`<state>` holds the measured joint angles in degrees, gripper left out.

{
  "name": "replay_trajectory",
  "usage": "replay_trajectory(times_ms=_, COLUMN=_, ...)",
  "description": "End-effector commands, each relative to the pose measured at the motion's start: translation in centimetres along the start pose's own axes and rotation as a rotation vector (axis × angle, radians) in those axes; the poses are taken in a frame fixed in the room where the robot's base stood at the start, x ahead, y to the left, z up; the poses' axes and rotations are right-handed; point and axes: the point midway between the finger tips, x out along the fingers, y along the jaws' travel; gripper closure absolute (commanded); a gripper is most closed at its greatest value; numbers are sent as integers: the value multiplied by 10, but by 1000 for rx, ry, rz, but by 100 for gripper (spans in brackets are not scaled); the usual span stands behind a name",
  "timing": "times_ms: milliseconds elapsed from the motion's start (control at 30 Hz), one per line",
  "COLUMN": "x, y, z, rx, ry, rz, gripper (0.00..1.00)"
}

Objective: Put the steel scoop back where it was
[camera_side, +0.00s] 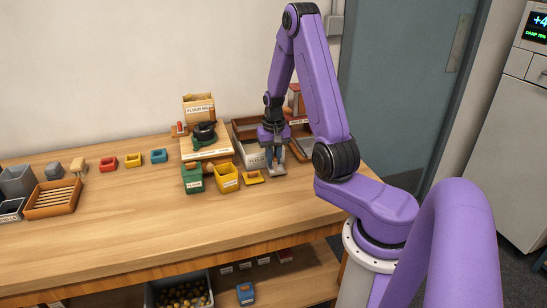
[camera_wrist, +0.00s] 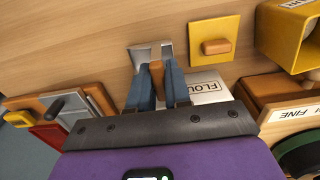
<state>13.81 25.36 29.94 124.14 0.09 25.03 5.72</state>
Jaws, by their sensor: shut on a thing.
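My gripper (camera_side: 273,155) points down at the right part of the bench, in front of the grey bin. In the wrist view its two blue-grey fingers (camera_wrist: 161,84) are shut on the tan handle of the steel scoop (camera_wrist: 142,53). The scoop's grey metal end shows just beyond the fingertips, close to the bench top. I cannot tell whether it touches the wood. In the side view the scoop is mostly hidden by the fingers.
A yellow lid with a knob (camera_wrist: 228,28) lies beside the gripper, near a yellow bin (camera_side: 227,180) and a green bin (camera_side: 193,185). A bin labelled flour (camera_wrist: 205,90) stands close to the fingers. The bench front (camera_side: 200,235) is clear.

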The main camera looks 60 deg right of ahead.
Motion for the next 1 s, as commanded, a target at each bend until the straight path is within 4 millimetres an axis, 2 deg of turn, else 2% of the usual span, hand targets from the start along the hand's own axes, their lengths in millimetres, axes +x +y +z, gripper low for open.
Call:
replay_trajectory(times_ms=167, x=4, y=0, z=0, rx=0, ry=-2, rz=0, gripper=100)
replay_trajectory(times_ms=200, x=3, y=0, z=0, rx=0, ry=-1, rz=0, gripper=69)
replay_trajectory(times_ms=233, x=3, y=0, z=0, rx=0, ry=-1, rz=0, gripper=60)
replay_trajectory(times_ms=267, x=3, y=0, z=0, rx=0, ry=-1, rz=0, gripper=57)
replay_trajectory(times_ms=667, x=-3, y=0, z=0, rx=0, ry=2, rz=0, gripper=57)
replay_trajectory(times_ms=867, x=-30, y=0, z=-1, rx=0, ry=6, rz=-1, gripper=57)
replay_trajectory(times_ms=1000, x=-57, y=0, z=-1, rx=0, ry=7, rz=-1, gripper=57)
